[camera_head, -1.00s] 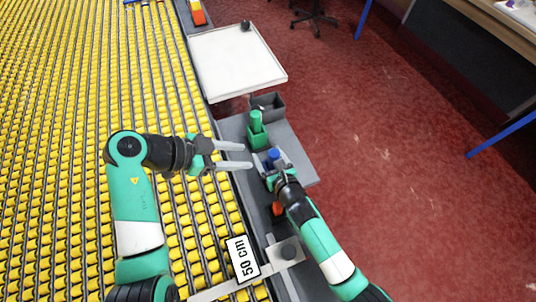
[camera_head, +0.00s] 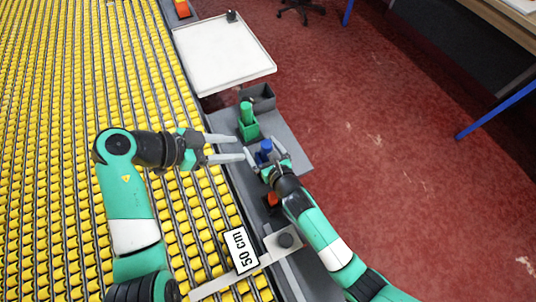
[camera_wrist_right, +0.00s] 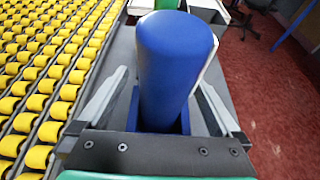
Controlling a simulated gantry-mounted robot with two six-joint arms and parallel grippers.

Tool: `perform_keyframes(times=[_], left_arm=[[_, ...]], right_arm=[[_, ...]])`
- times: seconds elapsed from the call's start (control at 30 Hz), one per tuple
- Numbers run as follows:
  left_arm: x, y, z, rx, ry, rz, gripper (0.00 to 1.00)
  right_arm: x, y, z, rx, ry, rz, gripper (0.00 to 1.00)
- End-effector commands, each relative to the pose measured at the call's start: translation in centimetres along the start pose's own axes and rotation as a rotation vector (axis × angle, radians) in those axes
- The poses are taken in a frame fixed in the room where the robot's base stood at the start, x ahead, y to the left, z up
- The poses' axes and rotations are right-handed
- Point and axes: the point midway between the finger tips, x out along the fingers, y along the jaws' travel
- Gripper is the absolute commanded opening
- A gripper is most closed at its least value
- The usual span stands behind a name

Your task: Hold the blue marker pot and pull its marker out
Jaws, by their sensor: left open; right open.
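The blue marker (camera_head: 266,146) stands upright in the blue marker pot (camera_head: 263,158) on the grey shelf beside the rollers. In the right wrist view the blue marker (camera_wrist_right: 175,65) fills the middle, with a rim of the blue pot (camera_wrist_right: 133,115) around its foot. My right gripper (camera_head: 265,160) is open, with one finger on each side of the marker and pot; its fingers also show in the right wrist view (camera_wrist_right: 165,100). My left gripper (camera_head: 244,156) is open and empty. Its two fingers point right, just left of the blue pot.
A green marker (camera_head: 246,112) stands in a green pot (camera_head: 249,131) just behind the blue one. A dark grey bin (camera_head: 262,98) and a white tray (camera_head: 222,60) lie farther back. A red-orange object (camera_head: 272,198) and a 50 cm sign (camera_head: 240,250) are nearer.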

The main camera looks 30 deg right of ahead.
Motion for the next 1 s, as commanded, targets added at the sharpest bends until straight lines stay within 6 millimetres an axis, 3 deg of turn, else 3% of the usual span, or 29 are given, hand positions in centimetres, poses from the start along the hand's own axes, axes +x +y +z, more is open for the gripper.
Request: perform_keyframes(times=[0.5,0.67,1.0], left_arm=[[0.0,0.0,0.0,0.0,0.0,0.0,0.5],[0.0,0.0,0.0,0.0,0.0,0.0,0.5],[0.0,0.0,0.0,0.0,0.0,0.0,0.5]], right_arm=[[-10.2,0.0,-0.1,-0.001,0.001,0.001,1.0],[-11.3,0.0,-0.1,-0.001,0.002,0.001,1.0],[-11.4,0.0,0.0,0.0,0.001,0.0,1.0]])
